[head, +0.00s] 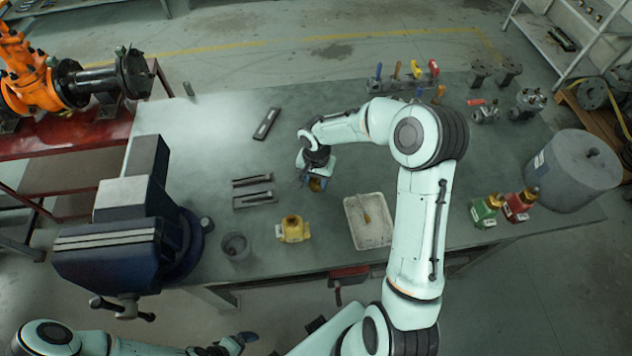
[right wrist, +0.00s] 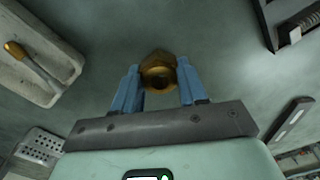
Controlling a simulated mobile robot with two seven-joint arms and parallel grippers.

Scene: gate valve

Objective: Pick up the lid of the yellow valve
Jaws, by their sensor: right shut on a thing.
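The yellow valve body (head: 293,229) sits on the green-grey table near its front edge. My right gripper (head: 316,184) is behind it, pointing down over the middle of the table. In the right wrist view its two blue fingers (right wrist: 158,88) are shut on a brass-coloured, hex-shaped piece (right wrist: 158,68), which looks like the valve's lid. In the head view this piece is mostly hidden by the gripper. I cannot tell how far it is above the table. My left gripper (head: 232,345) is low at the bottom edge, partly cut off; its jaws are unclear.
A pale tray (head: 368,238) with a brush stands right of the valve. A grey cup (head: 236,246) and a blue vise (head: 125,235) are left. Dark bars (head: 253,200) lie behind. Green (head: 485,212) and red (head: 518,206) valves and a grey drum (head: 572,172) stand right.

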